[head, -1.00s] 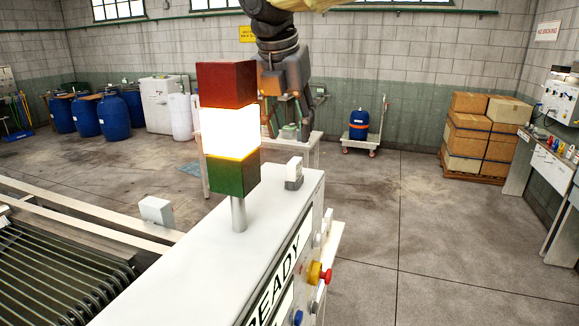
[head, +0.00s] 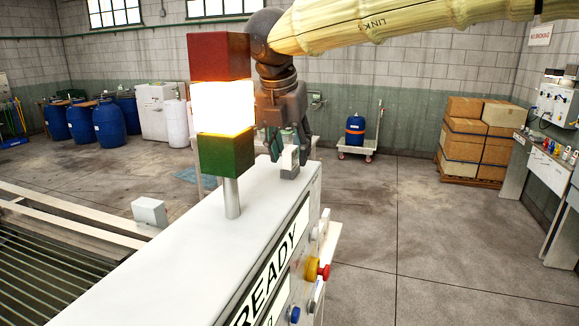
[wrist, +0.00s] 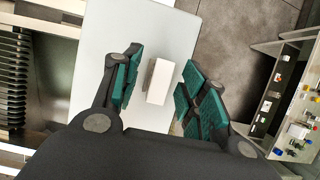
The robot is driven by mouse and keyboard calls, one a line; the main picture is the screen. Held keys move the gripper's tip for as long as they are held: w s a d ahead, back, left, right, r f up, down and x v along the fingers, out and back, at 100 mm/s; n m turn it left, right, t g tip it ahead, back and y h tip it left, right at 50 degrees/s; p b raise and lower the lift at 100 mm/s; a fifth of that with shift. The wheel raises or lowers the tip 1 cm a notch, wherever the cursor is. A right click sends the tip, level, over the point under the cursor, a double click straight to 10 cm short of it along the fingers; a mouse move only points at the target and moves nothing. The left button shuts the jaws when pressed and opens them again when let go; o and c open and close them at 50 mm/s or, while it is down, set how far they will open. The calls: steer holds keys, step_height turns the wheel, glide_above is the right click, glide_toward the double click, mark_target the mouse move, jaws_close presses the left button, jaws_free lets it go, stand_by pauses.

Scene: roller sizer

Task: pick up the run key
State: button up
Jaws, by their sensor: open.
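A small block, white on top and grey lower down, stands on the far end of the white cabinet top. It seems to be the run key (wrist: 160,82), though no key shape shows. In the wrist view it lies between my gripper's (wrist: 160,72) green-padded fingers, with a gap on each side. In the head view my gripper (head: 288,148) is over the far end of the cabinet, open, fingers pointing down around the block (head: 290,169). The fingers partly hide it there.
The stack light (head: 222,110) stands on the cabinet (head: 185,240), left of my gripper. The cabinet's side has a red and yellow button (head: 317,270) and other controls. A small white box (head: 149,211) sits on the rail at left.

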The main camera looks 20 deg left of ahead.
mark_target(291, 148)
steer(key=shift+w+f, duration=0.15)
steer(key=shift+f, duration=0.15)
steer(key=shift+d+r, duration=0.1)
steer(key=shift+c, duration=1)
jaws_close()
step_height(291, 148, up, 10)
steer(key=b, duration=0.3)
